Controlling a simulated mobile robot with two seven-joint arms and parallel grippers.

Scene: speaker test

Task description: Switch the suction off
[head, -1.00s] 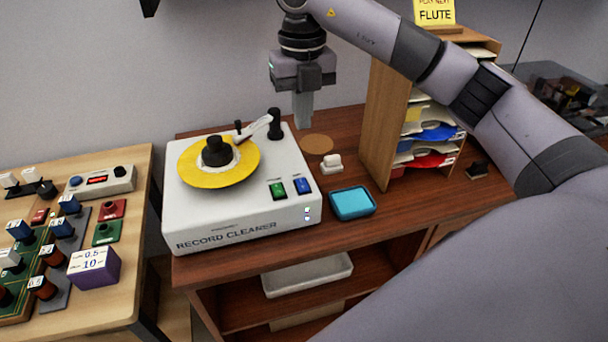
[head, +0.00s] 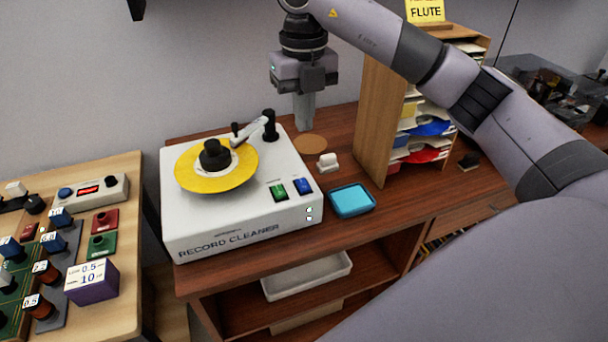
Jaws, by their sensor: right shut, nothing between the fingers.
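The white record cleaner (head: 205,226) stands on the brown wooden desk. A yellow disc (head: 200,183) with a black centre knob (head: 214,156) lies on top of it. A pale arm (head: 250,130) runs from a black post (head: 269,126) to the disc's rim. Two rocker switches sit at the front right of its top: a green one (head: 279,192) and a blue one (head: 303,187). Their labels are too small to read. My right gripper (head: 304,124) is shut and empty, pointing down behind and right of the cleaner, above the switches in the picture. My left gripper is out of view.
A blue tray (head: 352,201), a small white block (head: 328,163) and a round cork mat (head: 311,145) lie right of the cleaner. A wooden paper rack (head: 375,125) stands farther right. A bench with electrical parts (head: 125,210) is at left.

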